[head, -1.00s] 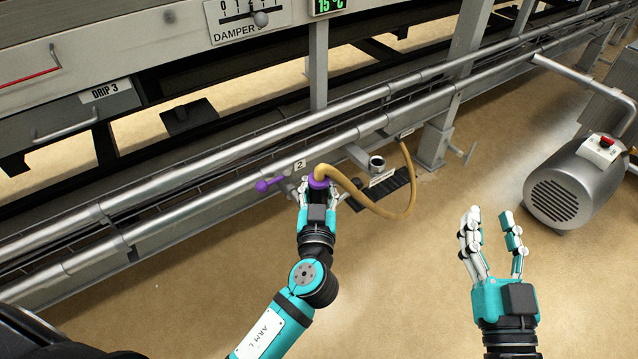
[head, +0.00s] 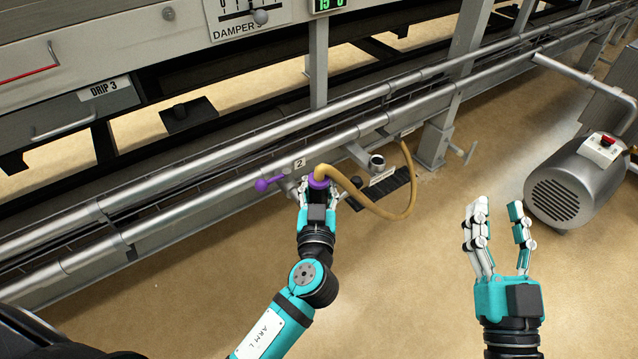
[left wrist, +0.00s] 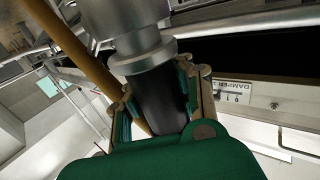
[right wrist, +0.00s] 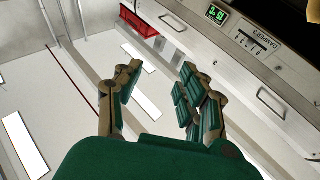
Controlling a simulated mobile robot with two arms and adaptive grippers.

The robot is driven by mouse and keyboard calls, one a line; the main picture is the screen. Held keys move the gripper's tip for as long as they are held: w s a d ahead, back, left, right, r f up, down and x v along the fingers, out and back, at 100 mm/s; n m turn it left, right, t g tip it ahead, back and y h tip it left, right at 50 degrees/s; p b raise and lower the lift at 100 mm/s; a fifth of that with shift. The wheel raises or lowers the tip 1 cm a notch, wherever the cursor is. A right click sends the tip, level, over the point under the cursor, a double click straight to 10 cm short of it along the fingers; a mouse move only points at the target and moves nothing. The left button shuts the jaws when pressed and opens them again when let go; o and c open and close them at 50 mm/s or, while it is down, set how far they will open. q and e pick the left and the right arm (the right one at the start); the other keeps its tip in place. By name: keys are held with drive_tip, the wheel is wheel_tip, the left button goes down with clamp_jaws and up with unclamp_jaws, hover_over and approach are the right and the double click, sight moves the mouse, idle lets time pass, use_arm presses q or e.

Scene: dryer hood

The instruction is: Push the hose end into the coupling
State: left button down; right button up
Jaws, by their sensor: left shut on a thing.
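A tan hose (head: 412,185) loops from the pipe rail down to a purple collar (head: 319,180) at my left gripper (head: 318,192). In the left wrist view, my left gripper (left wrist: 160,100) is shut around a black cylinder (left wrist: 158,98), apparently the hose end. The cylinder lines up with a metal fitting (left wrist: 143,60) and meets its rim; how deep it sits is unclear. An open-mouthed metal coupling (head: 376,162) stands right of the hand. My right gripper (head: 498,215) is open and empty above the floor.
Long metal pipes (head: 240,150) cross behind the left hand. A grey motor (head: 575,180) with a red button stands at the right. A black grating (head: 388,190) lies under the hose. The floor in front is clear.

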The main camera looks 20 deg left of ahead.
use_arm(q)
drive_tip(key=shift+f, duration=0.1)
use_arm(e)
drive_tip(key=shift+s+r, duration=0.1)
drive_tip(key=shift+r, duration=0.05)
use_arm(q)
drive_tip(key=shift+f+b, duration=0.5)
drive_tip(key=shift+b, duration=0.1)
drive_tip(key=c, duration=1.1)
unclamp_jaws()
use_arm(e)
drive_tip(key=s+r+t, duration=0.1)
drive_tip(key=r+t, duration=0.1)
drive_tip(key=r, duration=0.1)
drive_tip(key=s+r+t+y, duration=0.1)
drive_tip(key=shift+s+r+t, duration=0.15)
drive_tip(key=shift+s+t, duration=0.15)
drive_tip(key=shift+s, duration=0.05)
use_arm(q)
drive_tip(key=shift+s, duration=0.1)
drive_tip(key=v, duration=1.1)
drive_tip(key=shift+s+d, duration=0.2)
drive_tip(key=shift+s, duration=0.2)
use_arm(e)
drive_tip(key=shift+d, duration=0.1)
drive_tip(key=shift+w, duration=0.1)
